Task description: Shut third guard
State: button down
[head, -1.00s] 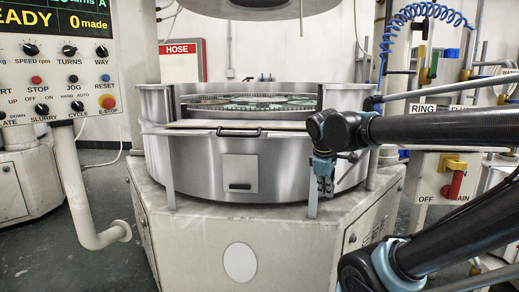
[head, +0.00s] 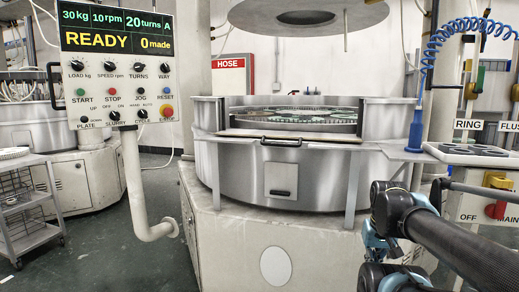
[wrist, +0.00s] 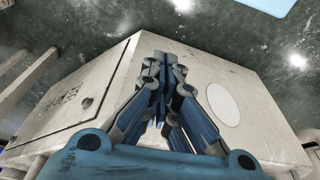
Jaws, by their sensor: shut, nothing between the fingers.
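The guard (head: 262,172) is a curved steel front on the round lapping machine in the middle of the head view. It has a black handle (head: 281,141) at its top edge. Above it a wide opening shows the lapping plate (head: 300,115) with green parts. My gripper (head: 376,240) is in front of the machine's right side, below and to the right of the handle, apart from it. In the wrist view my gripper (wrist: 163,75) has its fingers together and empty, over the pale machine base (wrist: 90,85). The guard is not recognisable in the wrist view.
A control panel (head: 120,65) on a bent pale post (head: 138,195) stands left of the machine, reading READY. A wire cart (head: 30,205) is at far left. A ledge (head: 470,153) and a switch box with a red handle (head: 495,209) are at right. Floor between cart and post is clear.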

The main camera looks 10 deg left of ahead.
aim_at(301, 135)
jog(key=u, duration=0.7)
jog(key=k, duration=1.15)
jog(key=z, duration=0.75)
jog(key=i, duration=1)
jog(key=u, duration=0.05)
